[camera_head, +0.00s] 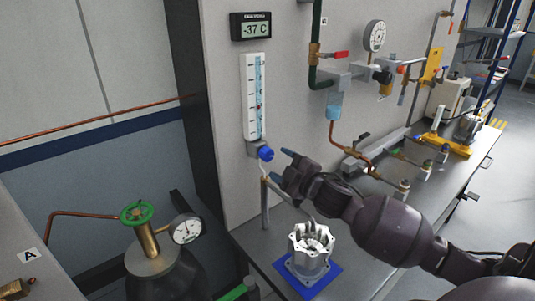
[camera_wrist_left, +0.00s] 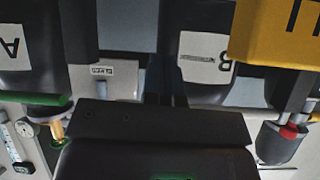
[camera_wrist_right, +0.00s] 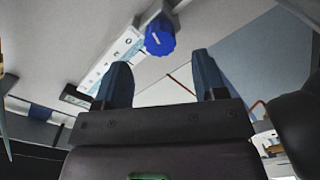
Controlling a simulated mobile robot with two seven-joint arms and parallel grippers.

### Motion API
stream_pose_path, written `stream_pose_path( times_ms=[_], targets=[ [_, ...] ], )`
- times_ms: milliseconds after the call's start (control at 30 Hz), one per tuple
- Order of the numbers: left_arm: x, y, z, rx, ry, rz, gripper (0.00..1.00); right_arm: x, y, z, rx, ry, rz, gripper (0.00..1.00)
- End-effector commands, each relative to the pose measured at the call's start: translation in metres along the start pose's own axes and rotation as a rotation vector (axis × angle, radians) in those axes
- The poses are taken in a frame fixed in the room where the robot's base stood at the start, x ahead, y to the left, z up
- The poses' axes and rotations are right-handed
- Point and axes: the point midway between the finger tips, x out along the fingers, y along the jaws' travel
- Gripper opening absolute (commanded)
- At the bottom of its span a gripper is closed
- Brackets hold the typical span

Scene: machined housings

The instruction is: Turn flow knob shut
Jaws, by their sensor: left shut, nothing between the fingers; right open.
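The blue flow knob (camera_head: 266,153) sits at the foot of the white flow meter (camera_head: 254,97) on the grey panel. In the right wrist view the knob (camera_wrist_right: 160,36) shows its face with a short white mark, beyond the fingertips and roughly between them. My right gripper (camera_head: 278,168) is open and empty, just right of and below the knob, apart from it. Its two blue-tipped fingers (camera_wrist_right: 162,75) are spread in the right wrist view. My left gripper (camera_wrist_left: 159,88) is shut and empty, seen only in its own wrist view.
A silver housing (camera_head: 311,238) stands on a blue mat (camera_head: 333,279) on the bench below my right arm. A thin post (camera_head: 265,205) rises below the knob. Pipes with a red-handled valve (camera_head: 337,55) are on the panel. A green-valved cylinder (camera_head: 150,262) stands lower left.

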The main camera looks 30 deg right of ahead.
Motion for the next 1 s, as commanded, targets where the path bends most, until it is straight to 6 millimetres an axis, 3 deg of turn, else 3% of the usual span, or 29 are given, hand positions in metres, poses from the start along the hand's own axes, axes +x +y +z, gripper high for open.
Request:
stream_pose_path(
  times_ms=[200,400,833,1000],
  targets=[
    [-0.001,-0.001,-0.003,0.001,-0.002,0.001,0.0,0.034,0.002,-0.001,-0.001,0.001,0.001,0.65],
    [-0.002,-0.001,-0.006,0.001,-0.001,0.001,0.0,0.053,0.001,-0.001,0.001,0.0,0.001,0.65],
    [-0.002,-0.001,-0.006,0.002,-0.001,0.001,0.0,0.06,0.0,0.0,0.0,0.0,0.0,0.65],
    [-0.003,-0.001,-0.005,0.001,-0.002,0.001,0.0,0.06,0.0,0.0,0.0,0.0,0.0,0.39]
  ],
)
